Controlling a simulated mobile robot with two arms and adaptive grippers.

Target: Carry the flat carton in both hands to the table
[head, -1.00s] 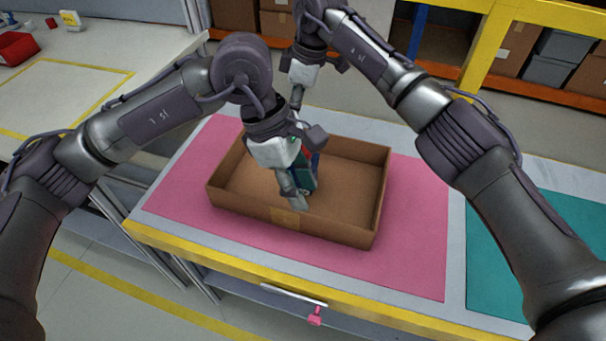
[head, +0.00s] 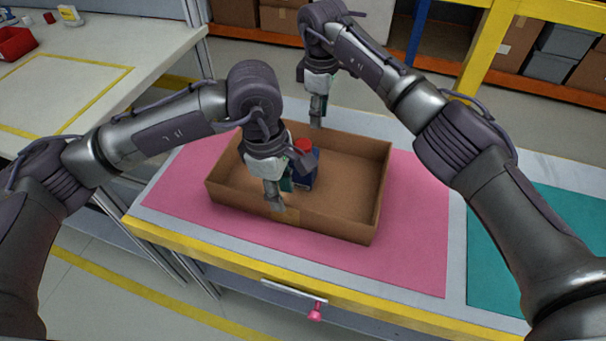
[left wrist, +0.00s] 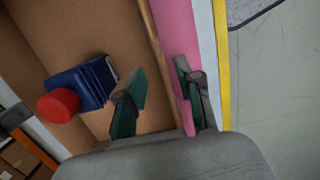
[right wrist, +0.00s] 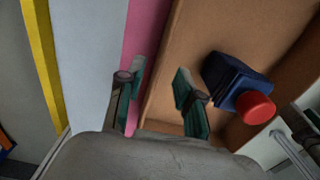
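The flat carton (head: 345,220) is an open brown cardboard box on a pink mat (head: 415,240). A blue bottle with a red cap (head: 306,165) stands inside it, partly hidden by my left arm. My left gripper (head: 277,205) is open at the near wall; in the left wrist view (left wrist: 163,90) its fingers lie on either side of the wall (left wrist: 160,50). My right gripper (head: 317,122) is at the far wall; in the right wrist view (right wrist: 157,95) its open fingers lie on either side of that wall (right wrist: 168,65). Neither is closed on it.
A white table (head: 150,50) with a yellow outlined area (head: 60,95) stands at the left, with a red bin (head: 15,43) and small items at its back. A teal mat (head: 530,250) lies right of the pink one. A yellow frame and shelf boxes stand behind.

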